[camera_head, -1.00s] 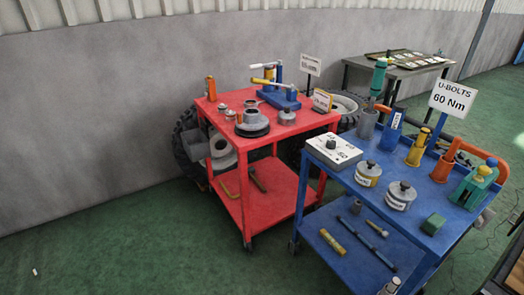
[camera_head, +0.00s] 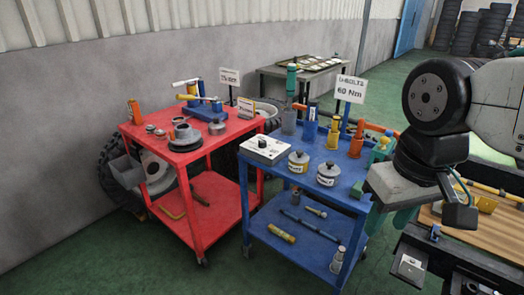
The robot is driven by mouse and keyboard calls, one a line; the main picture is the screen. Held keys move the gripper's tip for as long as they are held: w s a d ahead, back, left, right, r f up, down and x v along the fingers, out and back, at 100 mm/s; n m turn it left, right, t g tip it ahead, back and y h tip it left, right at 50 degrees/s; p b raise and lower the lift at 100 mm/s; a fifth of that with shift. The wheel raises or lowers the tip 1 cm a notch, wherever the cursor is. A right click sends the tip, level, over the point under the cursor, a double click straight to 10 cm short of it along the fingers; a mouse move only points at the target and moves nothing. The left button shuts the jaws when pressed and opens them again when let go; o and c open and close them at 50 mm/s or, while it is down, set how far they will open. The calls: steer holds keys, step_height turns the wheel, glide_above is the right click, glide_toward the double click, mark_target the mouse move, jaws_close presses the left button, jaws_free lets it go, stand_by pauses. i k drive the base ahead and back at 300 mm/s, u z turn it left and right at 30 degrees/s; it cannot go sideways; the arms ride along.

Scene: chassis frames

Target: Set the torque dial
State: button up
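The torque dial seems to be the black knob (camera_head: 262,143) on a white box (camera_head: 272,154) at the left of the blue cart's top (camera_head: 335,168). Marks around the knob are too small to read. A sign (camera_head: 349,89) above the blue cart reads "U-BOLTS 60 Nm". My arm (camera_head: 425,160) is folded at the right, in front of the cart's right end and apart from the dial box. I cannot make out my gripper's fingers or whether they are open.
Upright holders with tools line the cart's back. A red cart (camera_head: 160,131) with hubs stands left, and a grey table (camera_head: 270,72) behind. Green floor (camera_head: 60,265) is clear at front left.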

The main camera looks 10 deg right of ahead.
mark_target(262, 143)
steer(key=z, duration=0.05)
steer(key=k, duration=0.65)
steer(key=u, duration=1)
steer(key=i, duration=1.7)
steer(key=z, duration=0.9)
